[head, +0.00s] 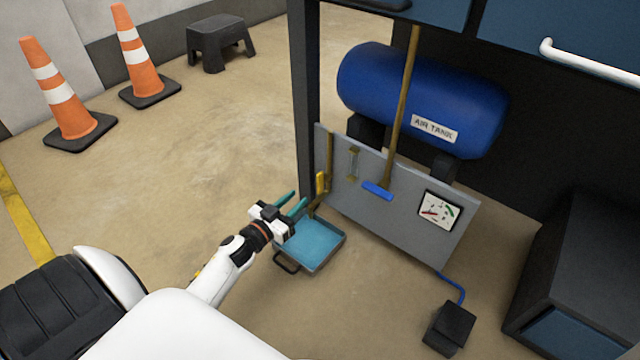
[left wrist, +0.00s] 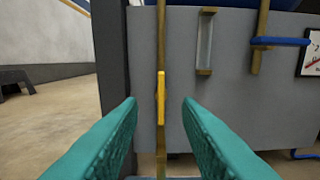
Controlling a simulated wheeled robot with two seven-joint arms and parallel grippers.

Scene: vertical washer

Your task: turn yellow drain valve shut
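The yellow drain valve handle (head: 321,183) stands upright on a brass pipe at the left edge of the grey panel (head: 385,205). In the left wrist view the yellow handle (left wrist: 161,98) is vertical, between and beyond the fingertips. My left gripper (head: 293,202) is open and empty, with teal fingers, just left of the handle in the head view. The open fingers (left wrist: 159,110) show no contact with the handle in the wrist view. My right gripper is not in view.
A blue drip tray (head: 312,243) lies on the floor below the valve. A dark post (head: 304,100) stands left of the panel. A blue lever (head: 378,191), a gauge (head: 439,210) and a blue air tank (head: 420,98) are to the right. Two cones (head: 62,95) stand far left.

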